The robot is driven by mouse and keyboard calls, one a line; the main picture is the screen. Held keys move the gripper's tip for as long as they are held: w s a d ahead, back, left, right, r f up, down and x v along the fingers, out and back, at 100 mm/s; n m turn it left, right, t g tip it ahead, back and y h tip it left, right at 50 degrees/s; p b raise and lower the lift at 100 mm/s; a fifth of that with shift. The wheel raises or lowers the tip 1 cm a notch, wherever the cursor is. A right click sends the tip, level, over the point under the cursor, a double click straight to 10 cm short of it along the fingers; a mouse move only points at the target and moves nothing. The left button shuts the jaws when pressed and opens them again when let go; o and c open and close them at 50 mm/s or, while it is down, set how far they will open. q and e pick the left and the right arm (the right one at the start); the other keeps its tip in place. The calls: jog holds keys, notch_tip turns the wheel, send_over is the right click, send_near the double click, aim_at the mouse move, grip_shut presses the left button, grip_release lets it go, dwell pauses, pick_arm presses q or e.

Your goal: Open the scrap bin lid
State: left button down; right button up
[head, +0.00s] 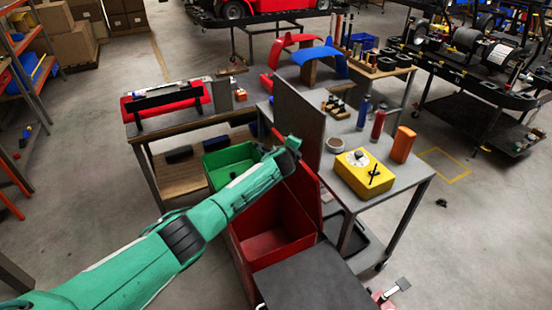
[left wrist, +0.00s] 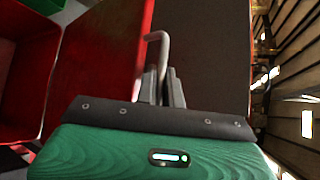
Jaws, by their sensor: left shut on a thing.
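The open red bin (head: 262,240) stands below my left arm in the head view, its inside visible. A red lid panel (head: 304,194) stands raised steeply along its right side; it also shows in the left wrist view (left wrist: 100,55). My left gripper (head: 292,146) is at the top of this panel. In the left wrist view, my left gripper (left wrist: 166,88) is shut on a thin bent grey handle (left wrist: 156,42) at the panel's edge. The fingers partly hide the handle. My right gripper is not in view.
A green bin (head: 228,162) stands behind the red one. A dark flat panel (head: 315,282) lies in front. A dark upright board (head: 298,120) stands close to the gripper. The grey table (head: 412,185) at right holds a yellow box (head: 364,174) and bottles.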

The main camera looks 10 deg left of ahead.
pick_arm(q)
jog(key=w+d+b, duration=0.3)
jog(key=d, duration=0.2)
jog(key=shift+w+r, duration=0.15)
jog(key=shift+w, duration=0.25)
jog(key=shift+d, duration=0.1)
jog(key=c, duration=1.5)
grip_release()
jog(key=shift+c, duration=0.2)
jog(key=shift+s, duration=0.15)
jog(key=d+r+v, duration=0.1)
jog(key=v, duration=1.2)
jog(key=shift+a, duration=0.35)
jog(key=shift+s, duration=0.15)
